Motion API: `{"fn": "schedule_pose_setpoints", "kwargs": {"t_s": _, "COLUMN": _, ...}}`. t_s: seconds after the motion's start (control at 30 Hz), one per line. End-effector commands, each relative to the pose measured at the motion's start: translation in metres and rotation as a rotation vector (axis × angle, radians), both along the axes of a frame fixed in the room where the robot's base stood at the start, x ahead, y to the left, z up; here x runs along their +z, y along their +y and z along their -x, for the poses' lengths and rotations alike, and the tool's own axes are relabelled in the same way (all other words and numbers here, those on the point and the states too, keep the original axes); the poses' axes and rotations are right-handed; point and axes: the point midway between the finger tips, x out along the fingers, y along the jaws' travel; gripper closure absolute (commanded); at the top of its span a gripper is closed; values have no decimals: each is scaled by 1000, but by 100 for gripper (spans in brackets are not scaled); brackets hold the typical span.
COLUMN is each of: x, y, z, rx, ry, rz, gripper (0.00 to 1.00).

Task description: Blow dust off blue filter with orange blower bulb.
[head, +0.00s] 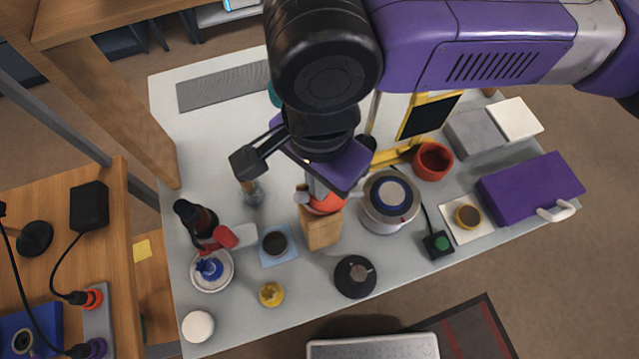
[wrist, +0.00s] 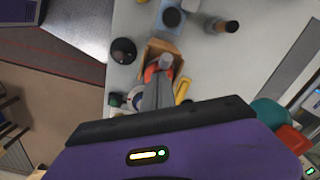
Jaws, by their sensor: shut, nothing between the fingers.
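The orange blower bulb (head: 325,205) sits in an open wooden box (head: 322,230) near the middle of the table. In the wrist view, orange parts of the bulb (wrist: 151,73) show on both sides of my fingers, within the box (wrist: 176,50). My gripper (head: 318,187) is right over the bulb, pointing down, with its grey fingers (wrist: 163,64) shut and nothing held. The fingers hide part of the bulb, and I cannot tell whether they touch it. A blue disc, apparently the blue filter (head: 390,194), lies on top of a silver round stand (head: 384,220) just right of the box.
A black knob (head: 355,276), a dark cup on a blue pad (head: 275,243) and a red cup (head: 433,161) stand around the box. A white dish (head: 212,285) with a blue item is at left. A purple case (head: 530,188) is at right.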

Motion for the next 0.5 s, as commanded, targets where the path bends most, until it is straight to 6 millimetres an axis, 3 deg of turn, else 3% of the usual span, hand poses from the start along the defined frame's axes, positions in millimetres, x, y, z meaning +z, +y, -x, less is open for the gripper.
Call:
{"fn": "schedule_pose_setpoints", "kwargs": {"t_s": 0.27, "x": 2, "y": 0, "z": 0, "rx": 0, "ry": 1, "rz": 1, "gripper": 100}}
{"fn": "schedule_pose_setpoints", "kwargs": {"t_s": 0.5, "x": 17, "y": 0, "z": 0, "rx": 0, "ry": 2, "rz": -1, "gripper": 100}}
